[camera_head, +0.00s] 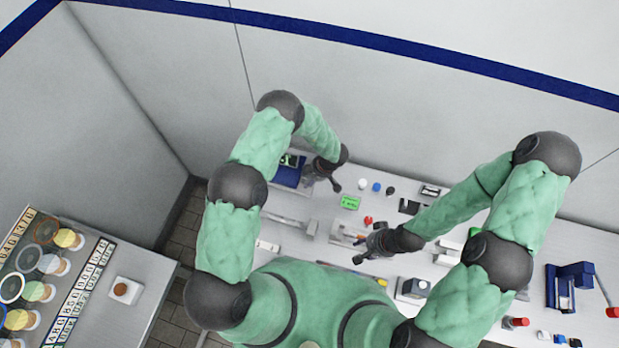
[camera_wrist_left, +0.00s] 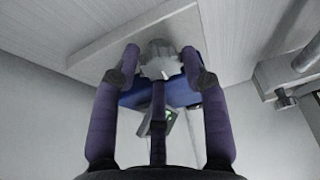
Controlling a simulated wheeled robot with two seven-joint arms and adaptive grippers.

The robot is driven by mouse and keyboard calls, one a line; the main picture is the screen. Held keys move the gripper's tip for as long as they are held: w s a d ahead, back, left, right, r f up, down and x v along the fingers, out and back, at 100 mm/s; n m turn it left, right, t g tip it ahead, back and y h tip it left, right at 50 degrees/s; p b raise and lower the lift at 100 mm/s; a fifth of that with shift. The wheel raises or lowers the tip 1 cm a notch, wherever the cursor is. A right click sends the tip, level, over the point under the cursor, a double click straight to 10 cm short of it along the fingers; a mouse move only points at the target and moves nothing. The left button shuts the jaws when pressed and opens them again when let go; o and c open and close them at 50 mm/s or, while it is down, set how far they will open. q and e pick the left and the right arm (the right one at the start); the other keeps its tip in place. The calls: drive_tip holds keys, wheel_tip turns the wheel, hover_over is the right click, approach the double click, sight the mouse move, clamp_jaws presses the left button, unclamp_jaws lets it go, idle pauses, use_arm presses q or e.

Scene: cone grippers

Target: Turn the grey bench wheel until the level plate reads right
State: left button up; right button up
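In the left wrist view a grey lobed wheel (camera_wrist_left: 155,48) sits on a blue unit (camera_wrist_left: 135,98). My left gripper (camera_wrist_left: 161,55) has its fingers spread, with a fingertip on each side of the wheel; I cannot tell whether they touch it. A small dark display with green marks (camera_wrist_left: 168,118) shows partly behind the middle finger. In the head view the blue unit (camera_head: 286,176) is at the bench's far left, beside my left gripper (camera_head: 333,180), which hides the wheel there. The display's reading is too small to make out. My right gripper (camera_head: 362,256) hangs over the bench's middle; its finger opening is unclear.
A blue press-like device (camera_head: 566,285) stands at the right. A separate table (camera_head: 148,283) with jars is at the left.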

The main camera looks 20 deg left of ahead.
use_arm(q)
drive_tip(key=shift+c, duration=0.6)
drive_tip(key=shift+s+m, duration=0.1)
drive_tip(key=shift+m, duration=0.2)
drive_tip(key=shift+s+a+m+t, duration=0.1)
drive_tip(key=shift+m+t, duration=0.45)
drive_tip(key=shift+m, duration=0.75)
drive_tip(key=shift+s+a+m+t, duration=0.1)
drive_tip(key=shift+m+t, duration=0.45)
drive_tip(key=shift+m, duration=0.75)
drive_tip(key=o, duration=1.1)
drive_tip(key=shift+d+r, duration=0.25)
drive_tip(key=shift+r, duration=0.3)
drive_tip(key=v, duration=1.1)
drive_tip(key=shift+a, duration=0.35)
